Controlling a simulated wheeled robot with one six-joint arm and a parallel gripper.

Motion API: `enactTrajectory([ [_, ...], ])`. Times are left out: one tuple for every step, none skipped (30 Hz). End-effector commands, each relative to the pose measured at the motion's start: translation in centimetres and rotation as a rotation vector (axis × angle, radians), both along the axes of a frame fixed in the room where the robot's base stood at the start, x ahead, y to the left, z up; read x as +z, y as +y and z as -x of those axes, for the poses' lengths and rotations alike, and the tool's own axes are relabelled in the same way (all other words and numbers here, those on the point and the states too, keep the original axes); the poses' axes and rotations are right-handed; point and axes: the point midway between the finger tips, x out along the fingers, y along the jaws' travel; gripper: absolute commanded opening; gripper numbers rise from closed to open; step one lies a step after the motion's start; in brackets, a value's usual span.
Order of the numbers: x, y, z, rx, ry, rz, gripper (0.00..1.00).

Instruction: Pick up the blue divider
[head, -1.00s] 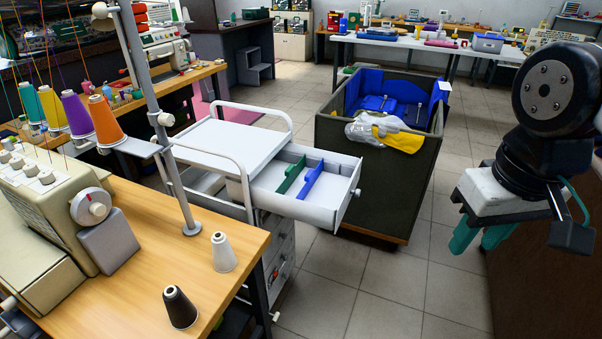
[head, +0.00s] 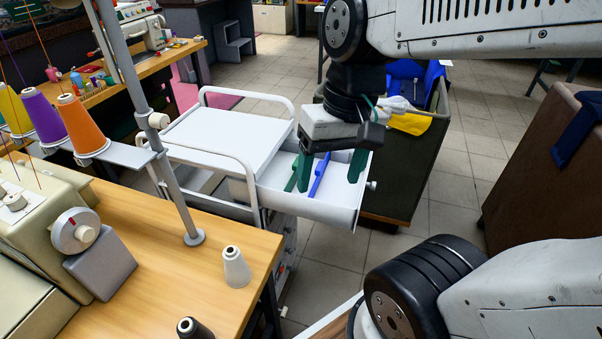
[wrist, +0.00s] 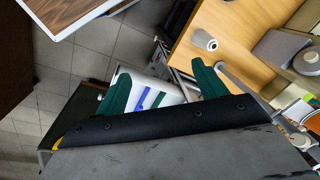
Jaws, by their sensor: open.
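The blue divider (head: 320,176) stands upright in the open white drawer (head: 335,212) of the cart. The green divider (head: 291,183) stands to its left, partly hidden. My gripper (head: 329,180) is over the drawer, with its two green fingers pointing down and spread apart. In the head view the blue divider appears between the fingers; I cannot tell how far above it they are. In the wrist view the blue divider (wrist: 144,95) and green divider (wrist: 158,99) both appear between the spread fingers (wrist: 160,70). Nothing is held.
The cart's handrails (head: 248,98) rise beside its white top. A dark bin (head: 425,165) with blue and yellow bags stands right behind the drawer. A wooden table (head: 120,270) with a sewing machine and thread cones is at the left. A brown box-like thing (head: 550,165) is at right.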

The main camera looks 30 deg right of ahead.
Motion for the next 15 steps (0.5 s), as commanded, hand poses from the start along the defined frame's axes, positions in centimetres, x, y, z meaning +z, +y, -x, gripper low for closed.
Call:
enactTrajectory([
  [-0.9, -0.1, -1.1, -0.092, 0.050, -0.065, 0.71],
  [-1.3, -0.1, -1.9, -0.152, 0.074, -0.109, 0.71],
  [-1.9, -0.2, -3.0, -0.235, 0.107, -0.170, 0.71],
  [-2.4, -0.3, -3.8, -0.300, 0.131, -0.216, 0.71],
  [-2.8, -0.5, -4.7, -0.366, 0.154, -0.262, 0.71],
  [-3.4, -0.9, -5.9, -0.455, 0.182, -0.323, 0.71],
  [-3.9, -1.3, -6.8, -0.525, 0.202, -0.369, 0.71],
  [-4.5, -1.7, -7.7, -0.593, 0.223, -0.414, 0.71],
  [-5.2, -2.5, -8.9, -0.687, 0.249, -0.475, 0.71],
  [-5.8, -3.2, -9.8, -0.760, 0.266, -0.521, 0.71],
  [-6.4, -4.0, -10.7, -0.832, 0.282, -0.566, 0.71],
  [-7.2, -5.1, -11.8, -0.930, 0.305, -0.627, 0.71],
  [-8.0, -6.1, -12.6, -1.005, 0.320, -0.671, 0.71],
  [-8.7, -7.1, -13.4, -1.079, 0.335, -0.718, 0.71],
  [-9.7, -8.6, -14.3, -1.179, 0.354, -0.778, 0.71],
])
